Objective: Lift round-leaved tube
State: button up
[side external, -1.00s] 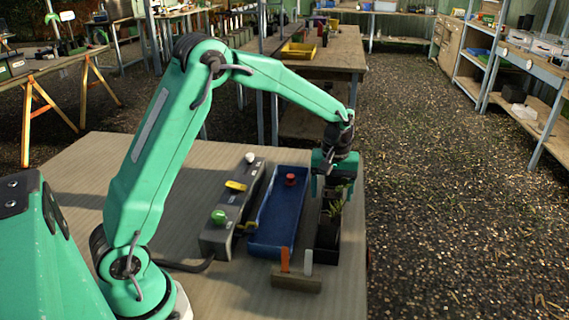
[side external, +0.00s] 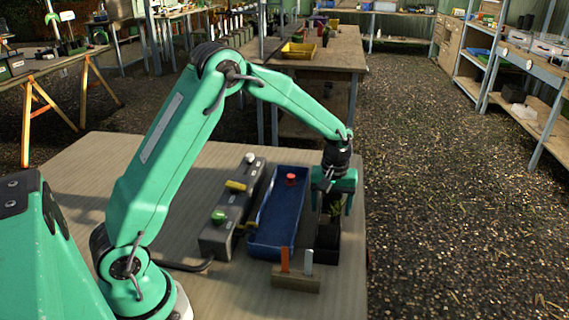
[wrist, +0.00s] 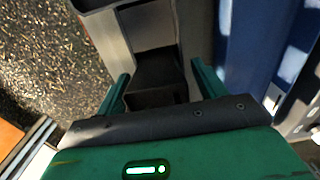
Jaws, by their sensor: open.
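The leaf shape is too small to make out. My gripper (side external: 334,205) is open above the rack, pointing down, with its fingers to either side of the leaves. In the wrist view my gripper (wrist: 162,78) also shows open, its two green fingers apart around a dark square-edged opening (wrist: 157,97). No leaves can be made out there. The lower part of the plant is hidden by the rack.
A blue tray (side external: 263,238) with a red knob-like piece (side external: 291,179) lies just left of the rack. A grey button box (side external: 217,240) is farther left. A wooden block (side external: 296,281) with orange and white tags stands in front.

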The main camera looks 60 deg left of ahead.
jog(key=c, duration=1.1)
jog(key=shift+c, duration=0.2)
jog(key=shift+r, duration=0.1)
jog(key=shift+r, duration=4.95)
